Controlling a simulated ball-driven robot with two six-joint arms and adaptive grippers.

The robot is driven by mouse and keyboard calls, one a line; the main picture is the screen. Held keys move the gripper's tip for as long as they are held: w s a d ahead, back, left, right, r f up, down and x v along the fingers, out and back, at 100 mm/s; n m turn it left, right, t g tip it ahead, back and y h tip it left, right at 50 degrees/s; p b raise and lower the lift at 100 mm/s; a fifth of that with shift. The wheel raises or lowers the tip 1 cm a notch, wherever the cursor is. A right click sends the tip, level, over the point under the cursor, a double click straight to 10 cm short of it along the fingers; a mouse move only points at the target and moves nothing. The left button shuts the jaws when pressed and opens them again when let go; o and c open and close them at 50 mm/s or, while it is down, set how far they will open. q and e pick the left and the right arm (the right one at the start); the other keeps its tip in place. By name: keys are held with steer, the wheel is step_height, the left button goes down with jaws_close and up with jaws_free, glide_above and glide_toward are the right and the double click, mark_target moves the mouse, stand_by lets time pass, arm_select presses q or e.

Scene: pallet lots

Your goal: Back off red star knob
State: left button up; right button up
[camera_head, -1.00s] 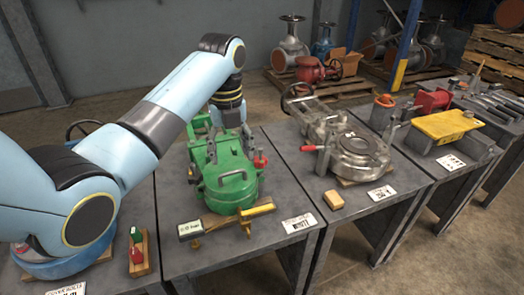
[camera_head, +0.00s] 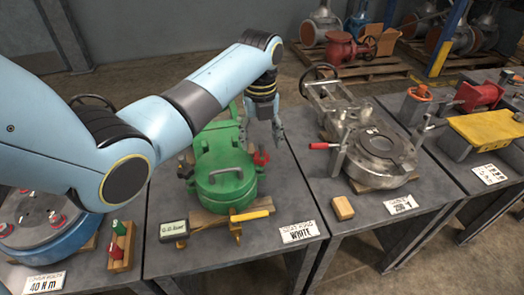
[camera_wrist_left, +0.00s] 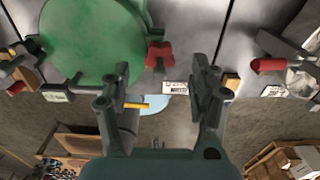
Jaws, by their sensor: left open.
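A red star knob (camera_head: 261,157) sits on the right side of the green valve body (camera_head: 225,165) on the second bench. It also shows in the left wrist view (camera_wrist_left: 158,54), ahead of the fingers. My left gripper (camera_head: 278,132) hangs pointing down, above and slightly right of the knob and apart from it. In the left wrist view its two fingers (camera_wrist_left: 160,85) are spread wide with nothing between them. My right gripper is in neither view.
A metal valve (camera_head: 372,150) with a red-handled clamp (camera_head: 320,146) stands on the bench to the right. A gauge box (camera_head: 174,229) and a yellow-handled tool (camera_head: 248,215) lie in front of the green valve. A blue flange (camera_head: 45,243) stands at left.

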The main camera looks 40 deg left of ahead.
mark_target(261, 154)
arm_select(q)
step_height(261, 154, down, 4)
steer(key=shift+r+b, duration=0.1)
steer(key=shift+b, duration=0.2)
steer(key=shift+f, duration=0.35)
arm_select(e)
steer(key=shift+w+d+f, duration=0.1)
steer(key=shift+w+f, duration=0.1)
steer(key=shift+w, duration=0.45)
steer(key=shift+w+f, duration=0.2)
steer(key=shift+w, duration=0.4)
